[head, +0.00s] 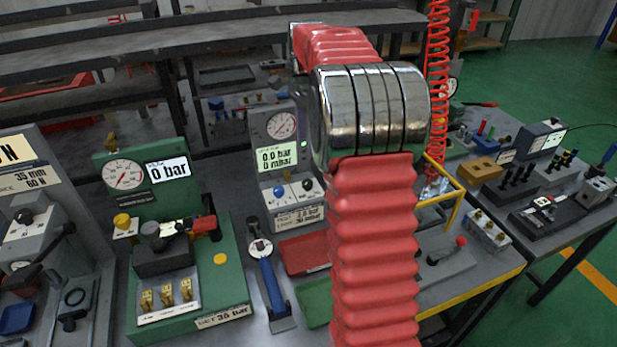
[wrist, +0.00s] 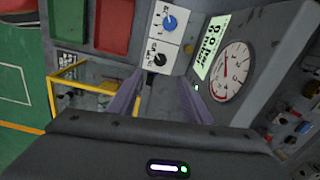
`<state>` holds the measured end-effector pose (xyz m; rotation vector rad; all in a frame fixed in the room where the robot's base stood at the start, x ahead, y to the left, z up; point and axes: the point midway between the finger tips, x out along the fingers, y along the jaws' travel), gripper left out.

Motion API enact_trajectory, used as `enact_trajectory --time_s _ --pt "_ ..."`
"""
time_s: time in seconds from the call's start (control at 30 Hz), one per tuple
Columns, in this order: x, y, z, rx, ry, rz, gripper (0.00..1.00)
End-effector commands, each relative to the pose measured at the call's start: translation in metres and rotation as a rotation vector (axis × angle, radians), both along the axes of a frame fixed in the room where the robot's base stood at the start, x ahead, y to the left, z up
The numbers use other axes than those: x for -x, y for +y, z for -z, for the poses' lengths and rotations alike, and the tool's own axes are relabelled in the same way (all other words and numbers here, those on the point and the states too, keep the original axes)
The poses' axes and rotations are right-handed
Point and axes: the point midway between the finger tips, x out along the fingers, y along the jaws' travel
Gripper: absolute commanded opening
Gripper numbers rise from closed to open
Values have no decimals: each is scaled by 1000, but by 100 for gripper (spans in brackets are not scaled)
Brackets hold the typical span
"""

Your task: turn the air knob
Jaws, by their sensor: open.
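A grey test block (head: 272,140) stands behind the bench's middle in the head view, with a round gauge and a display reading 0.0 bar and 0 mbar. On its white panel are a blue knob (head: 280,191) and a black knob (head: 307,185). I cannot read which one is labelled air. In the wrist view the blue knob (wrist: 170,22) lies beyond the black knob (wrist: 160,59). My gripper (wrist: 163,76) is open and empty, its two fingers apart, with the black knob appearing just past the fingertips. My arm hides the gripper in the head view.
A green pump block (head: 215,285) with a gauge stands to the left. A blue-handled tool (head: 268,275), a red tray (head: 303,253) and a green tray (head: 316,303) lie in front of the grey block. A yellow frame (head: 447,190) stands to the right.

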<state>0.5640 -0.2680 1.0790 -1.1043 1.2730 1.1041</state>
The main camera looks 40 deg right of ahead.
Motion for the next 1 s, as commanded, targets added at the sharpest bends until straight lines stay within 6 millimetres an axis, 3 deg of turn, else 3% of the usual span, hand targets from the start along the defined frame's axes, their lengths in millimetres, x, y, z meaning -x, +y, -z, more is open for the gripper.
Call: enact_trajectory --time_s 0.27,0.8,1.0 --pt "1 1 30 -2 4 -1 45" --pt "1 0 112 -1 3 -1 45" --pt "1 0 132 0 1 0 45"
